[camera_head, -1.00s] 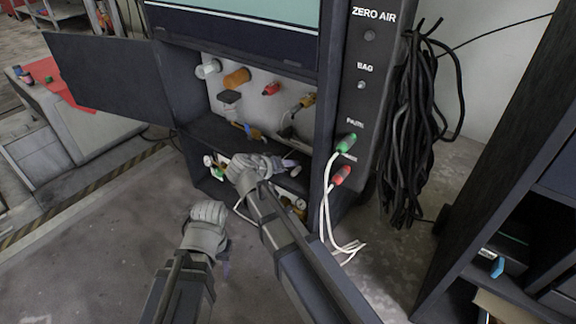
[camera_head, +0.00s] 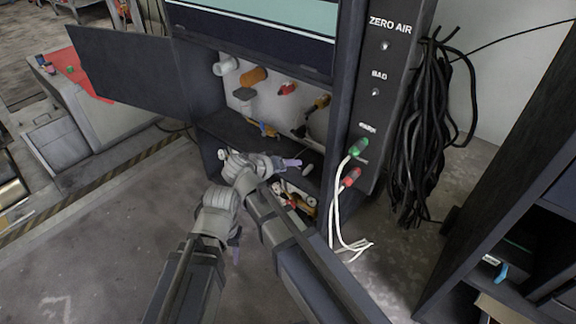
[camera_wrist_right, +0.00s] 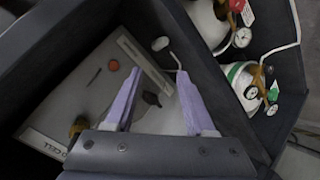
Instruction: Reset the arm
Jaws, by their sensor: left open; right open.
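My right gripper (camera_head: 291,163) is at the open front of the dark cabinet (camera_head: 258,133), above its lower bay. In the right wrist view its two lilac fingers (camera_wrist_right: 159,72) stand apart with nothing between them. My left gripper (camera_head: 235,245) is lower and further left, in front of the cabinet. Its fingers are mostly hidden behind its own wrist; only a lilac edge shows. The two wrists are close together in the picture, and I cannot tell if they touch.
Gas cylinders with gauges (camera_wrist_right: 244,80) stand in the lower bay. An open door (camera_head: 125,72) sticks out left. White cables hang from green (camera_head: 358,147) and red (camera_head: 350,177) plugs. Black cables (camera_head: 425,130) hang at right, near a dark shelf (camera_head: 470,240). Floor is free at lower left.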

